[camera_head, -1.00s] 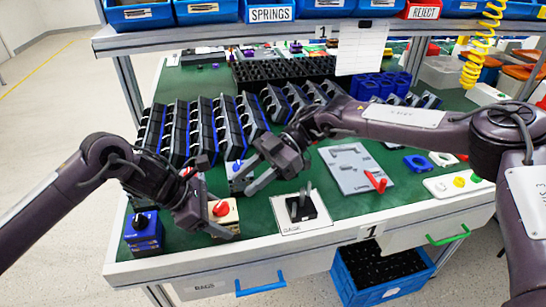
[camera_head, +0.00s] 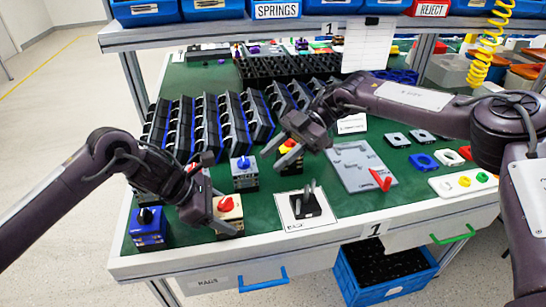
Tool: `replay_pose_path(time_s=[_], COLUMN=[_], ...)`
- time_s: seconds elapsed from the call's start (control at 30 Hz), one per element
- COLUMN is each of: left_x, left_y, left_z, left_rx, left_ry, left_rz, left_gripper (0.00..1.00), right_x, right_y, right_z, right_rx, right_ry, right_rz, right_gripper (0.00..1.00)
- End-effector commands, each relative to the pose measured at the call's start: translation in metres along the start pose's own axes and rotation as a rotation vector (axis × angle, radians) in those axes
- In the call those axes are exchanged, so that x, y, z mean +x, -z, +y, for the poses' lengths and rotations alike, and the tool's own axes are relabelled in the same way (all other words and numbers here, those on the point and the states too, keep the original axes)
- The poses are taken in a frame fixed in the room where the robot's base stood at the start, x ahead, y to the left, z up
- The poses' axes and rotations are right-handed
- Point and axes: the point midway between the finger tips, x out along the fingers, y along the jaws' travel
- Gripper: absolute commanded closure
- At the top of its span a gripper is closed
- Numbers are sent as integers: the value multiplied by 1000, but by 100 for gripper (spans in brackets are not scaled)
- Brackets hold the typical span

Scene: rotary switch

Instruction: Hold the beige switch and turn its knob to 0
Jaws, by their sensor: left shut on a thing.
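The beige switch (camera_head: 230,222) with a red knob (camera_head: 225,203) stands upright near the front left edge of the green table. My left gripper (camera_head: 222,220) is low at it, shut on its body, with the knob showing above the fingers. The knob's setting is too small to read. My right gripper (camera_head: 279,154) is up and to the right of the beige switch, apart from it. Its two fingers are spread with a gap and hold nothing that I can see.
A blue switch (camera_head: 148,235) stands left of the beige one. A grey switch with a blue knob (camera_head: 243,163) stands behind it. A switch with a red top (camera_head: 290,168) is partly behind my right gripper. A black base with upright prongs (camera_head: 305,205) lies to the right. Black bins (camera_head: 205,130) stand behind.

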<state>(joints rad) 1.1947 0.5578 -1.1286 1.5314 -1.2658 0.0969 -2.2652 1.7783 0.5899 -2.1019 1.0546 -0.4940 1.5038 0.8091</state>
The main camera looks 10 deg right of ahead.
Motion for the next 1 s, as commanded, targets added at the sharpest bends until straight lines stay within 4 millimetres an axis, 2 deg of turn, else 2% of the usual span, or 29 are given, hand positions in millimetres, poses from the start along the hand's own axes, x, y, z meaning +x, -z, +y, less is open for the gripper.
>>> replay_pose_path(time_s=[0.17,0.27,1.0], left_x=[0,0,0], left_y=[0,0,0], left_z=[0,0,0], left_rx=[0,0,0], left_ry=[-1,-1,-1], left_rz=[-1,-1,-1], left_gripper=[66,66,66], right_x=[0,0,1], right_y=[0,1,4], right_z=[2,5,20], right_rx=[-154,-358,-2317], right_ry=[4,8,18], right_rz=[5,12,117], right_gripper=[64,64,64])
